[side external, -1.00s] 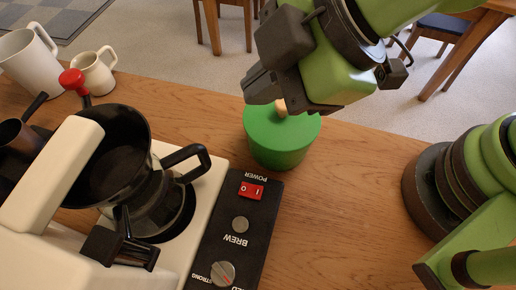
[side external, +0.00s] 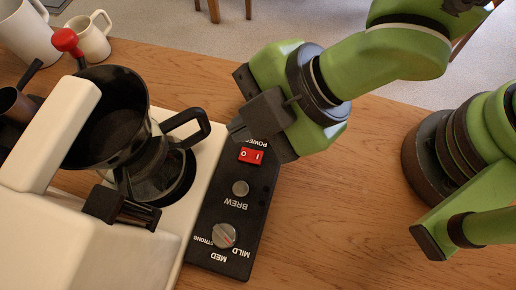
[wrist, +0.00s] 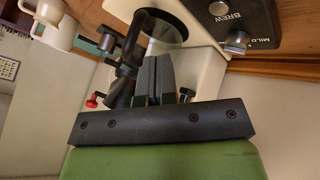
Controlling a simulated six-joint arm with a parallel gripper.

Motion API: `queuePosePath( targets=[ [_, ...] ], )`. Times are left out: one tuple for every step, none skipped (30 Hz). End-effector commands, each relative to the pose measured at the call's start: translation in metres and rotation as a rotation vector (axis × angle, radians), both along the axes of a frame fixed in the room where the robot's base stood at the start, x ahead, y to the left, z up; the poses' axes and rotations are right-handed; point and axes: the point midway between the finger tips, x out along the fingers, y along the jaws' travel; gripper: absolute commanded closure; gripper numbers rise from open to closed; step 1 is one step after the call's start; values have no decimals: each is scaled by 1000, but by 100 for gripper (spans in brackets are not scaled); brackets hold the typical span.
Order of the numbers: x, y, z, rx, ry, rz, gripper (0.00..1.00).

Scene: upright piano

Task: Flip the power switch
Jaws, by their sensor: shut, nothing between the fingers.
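The red rocker power switch (side external: 251,155) sits near the top of the black control panel (side external: 210,215) on the white coffee maker (side external: 60,240). My gripper (side external: 235,129) is shut and empty. In the side view its fingertips are just above and left of the switch, over the panel's upper edge; I cannot tell whether they touch anything. The "POWER" label is partly covered by the gripper. In the wrist view the closed dark fingers (wrist: 153,62) point at the machine, and the switch is not visible there.
The black-handled glass carafe (side external: 160,165) stands left of the gripper. Below the switch are a round BREW button (side external: 240,188) and a strength knob (side external: 224,235). Mugs (side external: 88,36) stand at the far left. Bare wood (side external: 330,220) lies to the right of the panel.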

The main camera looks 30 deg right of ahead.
Motion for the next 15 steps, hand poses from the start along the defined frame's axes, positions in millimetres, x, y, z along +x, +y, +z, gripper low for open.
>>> queuePosePath(
  targets=[
    [-2,-2,-9,-6,5,1,100],
    [-2,-2,-14,-6,3,1,100],
    [-2,-2,-20,-5,3,1,100],
    [-2,-3,-24,-6,4,0,100],
    [-3,-3,-28,-6,4,0,100],
    [-3,-4,-33,-6,3,0,100],
    [-4,-4,-37,-5,3,0,100],
    [-4,-4,-41,-4,4,-1,100],
    [-4,-4,-45,-4,3,1,100],
    [-5,-5,-48,-4,2,1,100],
    [-5,-5,-51,-4,2,1,100],
    [-5,-5,-54,-3,2,1,100],
    [-5,-5,-56,-2,2,0,100],
    [-5,-5,-57,-2,2,-1,100],
    [-5,-6,-59,-2,2,-1,100]
  ],
)
